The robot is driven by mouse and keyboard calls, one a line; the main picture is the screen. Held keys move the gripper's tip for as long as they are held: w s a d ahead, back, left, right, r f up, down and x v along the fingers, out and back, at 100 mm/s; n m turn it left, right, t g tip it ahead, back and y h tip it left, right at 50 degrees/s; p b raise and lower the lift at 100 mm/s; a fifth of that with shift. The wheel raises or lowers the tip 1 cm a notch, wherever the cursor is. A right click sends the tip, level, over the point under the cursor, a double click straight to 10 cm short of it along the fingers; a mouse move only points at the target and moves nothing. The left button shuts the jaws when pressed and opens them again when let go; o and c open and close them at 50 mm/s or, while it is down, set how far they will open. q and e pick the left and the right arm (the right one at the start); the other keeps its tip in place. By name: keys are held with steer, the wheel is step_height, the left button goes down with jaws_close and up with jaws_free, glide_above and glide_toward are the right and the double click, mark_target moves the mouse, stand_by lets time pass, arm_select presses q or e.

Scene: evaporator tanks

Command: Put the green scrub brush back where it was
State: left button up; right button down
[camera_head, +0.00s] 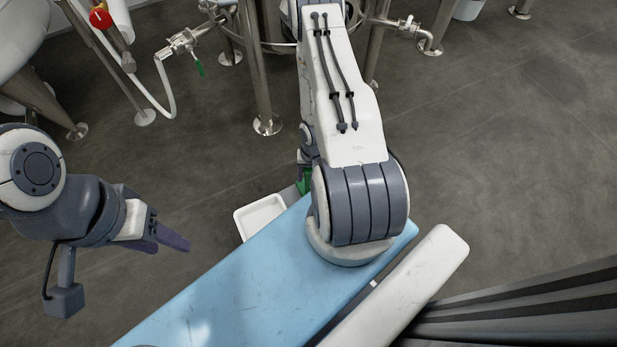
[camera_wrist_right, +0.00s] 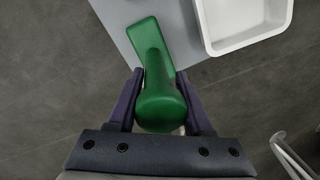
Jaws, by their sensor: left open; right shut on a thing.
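The green scrub brush (camera_wrist_right: 158,95) is between the two fingers of my right gripper (camera_wrist_right: 158,88) in the right wrist view, and the gripper is shut on it. Its flat end lies over a grey flat surface (camera_wrist_right: 185,25); I cannot tell if it touches. In the head view a small green part of the brush (camera_head: 304,184) shows beside my right arm, which hides the rest and most of that gripper. My left gripper (camera_head: 174,237) is open and empty at the left, over the floor.
A white tray (camera_head: 242,226) sits just left of the brush in the head view; it also shows in the right wrist view (camera_wrist_right: 208,45). Steel tank legs (camera_head: 262,100) and a valve with a green handle (camera_head: 198,66) stand behind.

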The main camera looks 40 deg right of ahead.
steer(key=shift+c, duration=1.5)
jaws_free()
steer(key=r+p, duration=0.2)
steer(key=r, duration=0.2)
steer(key=r+p, duration=0.2)
steer(key=r, duration=0.2)
steer(key=d+r+p, duration=0.1)
steer(key=r, duration=0.3)
steer(key=shift+s+p, duration=0.15)
steer(key=shift+p, duration=0.25)
